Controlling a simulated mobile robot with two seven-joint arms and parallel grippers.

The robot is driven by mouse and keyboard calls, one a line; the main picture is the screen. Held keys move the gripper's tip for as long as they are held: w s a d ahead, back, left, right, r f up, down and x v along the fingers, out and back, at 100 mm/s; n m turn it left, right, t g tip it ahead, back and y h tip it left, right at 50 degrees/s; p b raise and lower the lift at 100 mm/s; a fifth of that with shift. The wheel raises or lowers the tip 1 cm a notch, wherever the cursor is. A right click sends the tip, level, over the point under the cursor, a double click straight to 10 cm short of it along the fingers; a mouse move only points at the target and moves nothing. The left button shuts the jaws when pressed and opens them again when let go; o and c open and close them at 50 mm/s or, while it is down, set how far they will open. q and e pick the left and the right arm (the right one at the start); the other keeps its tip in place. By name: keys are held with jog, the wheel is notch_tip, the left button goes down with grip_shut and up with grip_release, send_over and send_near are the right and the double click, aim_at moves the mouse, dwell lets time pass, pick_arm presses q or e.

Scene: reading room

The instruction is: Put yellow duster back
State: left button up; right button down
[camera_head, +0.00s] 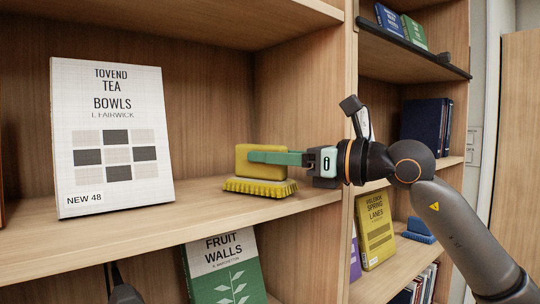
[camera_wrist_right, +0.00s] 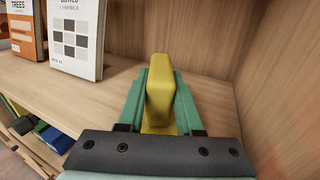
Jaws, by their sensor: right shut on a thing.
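The yellow duster (camera_head: 262,187) has a block-shaped yellow handle and a bristled yellow underside. It is upright, bristles down, at the right end of the middle shelf in the head view. My right gripper (camera_head: 275,158) reaches in from the right and is shut on the handle, its green fingers on either side. The right wrist view shows the handle (camera_wrist_right: 158,90) between both fingers of the right gripper (camera_wrist_right: 160,98). The bristles are at shelf level; I cannot tell whether they touch the board. My left gripper's fingers do not show.
The shelf board (camera_head: 150,228) is clear between the duster and the white TEA BOWLS book (camera_head: 112,135). An upright divider (camera_head: 335,100) stands just right of the duster. A FRUIT WALLS book (camera_head: 226,270) is below. A blue brush-like object (camera_head: 418,230) sits in the right bay.

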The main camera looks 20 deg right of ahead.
jog(key=shift+f, duration=0.2)
jog(key=c, duration=0.6)
grip_release()
jog(key=shift+r, duration=0.2)
jog(key=shift+s+d+f, duration=0.1)
jog(key=shift+s+d, duration=0.05)
jog(key=shift+d, duration=0.1)
jog(key=b+v, duration=0.3)
jog(key=v, duration=0.8)
jog(key=shift+s+d, duration=0.15)
jog(key=shift+s, duration=0.05)
